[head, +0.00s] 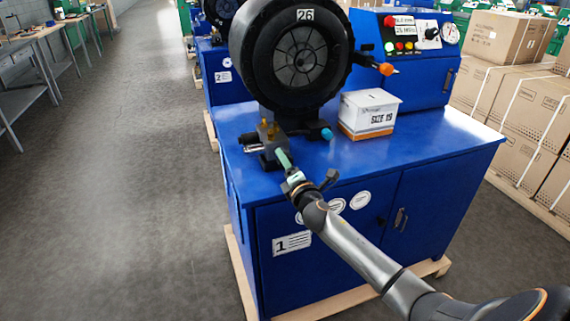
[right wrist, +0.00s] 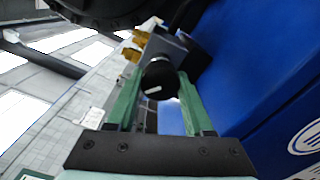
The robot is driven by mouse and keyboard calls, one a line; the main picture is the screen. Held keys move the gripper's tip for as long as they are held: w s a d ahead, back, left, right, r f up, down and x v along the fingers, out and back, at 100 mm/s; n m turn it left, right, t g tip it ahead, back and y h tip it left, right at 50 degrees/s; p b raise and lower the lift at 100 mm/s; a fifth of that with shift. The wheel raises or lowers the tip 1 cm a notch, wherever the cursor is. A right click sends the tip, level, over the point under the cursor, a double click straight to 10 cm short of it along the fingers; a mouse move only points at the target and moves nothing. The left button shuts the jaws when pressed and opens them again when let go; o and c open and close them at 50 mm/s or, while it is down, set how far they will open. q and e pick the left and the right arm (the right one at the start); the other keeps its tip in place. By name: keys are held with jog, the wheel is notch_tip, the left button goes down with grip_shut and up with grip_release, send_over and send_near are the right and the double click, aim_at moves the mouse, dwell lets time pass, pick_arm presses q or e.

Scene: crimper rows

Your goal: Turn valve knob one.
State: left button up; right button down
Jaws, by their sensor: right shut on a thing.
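The valve knob (right wrist: 158,80) is round and black with a white pointer mark, and sits on a dark valve block with brass fittings (right wrist: 134,52). In the head view the valve block (head: 270,158) stands at the front left corner of the blue cabinet marked 1. The knob itself is hidden there by my gripper. My right gripper (head: 284,162) reaches the valve from the front. In the right wrist view its green fingers (right wrist: 158,88) are on either side of the knob, shut on it. My left gripper is not in view.
The blue cabinet (head: 330,220) carries a large black crimper head (head: 300,55) just above and behind the valve. The aisle floor (head: 130,170) on the left is clear.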

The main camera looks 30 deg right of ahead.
dwell(0.5)
jog(key=shift+c, duration=1.4)
grip_release()
jog(key=shift+s, duration=0.1)
jog(key=v, duration=1.2)
jog(key=shift+s, duration=0.2)
